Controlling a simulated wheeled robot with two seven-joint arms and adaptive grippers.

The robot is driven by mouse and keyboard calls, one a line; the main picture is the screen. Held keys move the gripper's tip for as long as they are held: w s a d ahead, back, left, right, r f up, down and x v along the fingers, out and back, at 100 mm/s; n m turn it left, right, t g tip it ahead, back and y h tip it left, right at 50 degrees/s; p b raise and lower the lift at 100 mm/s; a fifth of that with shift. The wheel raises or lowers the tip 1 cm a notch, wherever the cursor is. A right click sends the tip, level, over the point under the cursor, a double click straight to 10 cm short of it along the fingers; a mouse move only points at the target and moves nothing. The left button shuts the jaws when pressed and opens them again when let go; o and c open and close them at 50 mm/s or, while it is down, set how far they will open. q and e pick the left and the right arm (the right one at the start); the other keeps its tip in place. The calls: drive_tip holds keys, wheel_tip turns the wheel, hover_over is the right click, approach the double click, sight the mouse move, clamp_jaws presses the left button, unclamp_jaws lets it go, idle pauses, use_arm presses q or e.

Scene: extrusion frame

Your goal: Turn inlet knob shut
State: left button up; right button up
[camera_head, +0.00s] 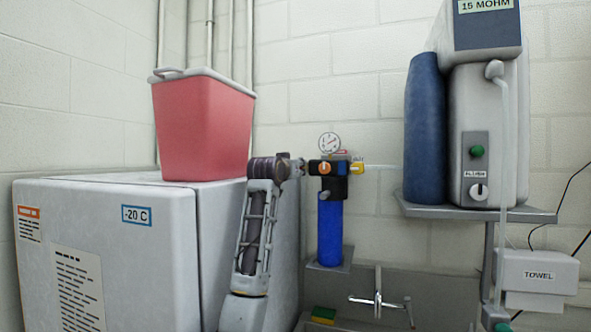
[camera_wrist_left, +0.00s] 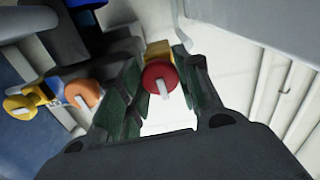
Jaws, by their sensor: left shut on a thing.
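A red knob (camera_wrist_left: 158,76) with a pale bar across its face sits between the fingers of my left gripper (camera_wrist_left: 163,92) in the left wrist view. I take it for the inlet knob. The gripper is shut on it, one dark green-padded finger on each side. In the head view my left gripper (camera_head: 301,168) reaches the left end of the filter's valve block and hides the red knob. An orange knob (camera_head: 325,168) and a yellow knob (camera_head: 357,168) are right of it. My right gripper is not in view.
A blue filter housing (camera_head: 330,228) hangs below the valve block, with a pressure gauge (camera_head: 329,142) above. A white freezer (camera_head: 110,255) carrying a red bin (camera_head: 203,125) stands close on the left. A shelf (camera_head: 470,212) with the water unit is at right.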

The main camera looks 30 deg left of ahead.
use_arm(q)
drive_tip(key=shift+f+m, duration=0.15)
drive_tip(key=shift+m, duration=0.35)
drive_tip(key=o, duration=1)
drive_tip(key=shift+o, duration=0.2)
drive_tip(key=shift+s, duration=0.15)
drive_tip(key=v, duration=1.1)
drive_tip(key=shift+s, duration=0.3)
drive_tip(key=shift+d, duration=0.1)
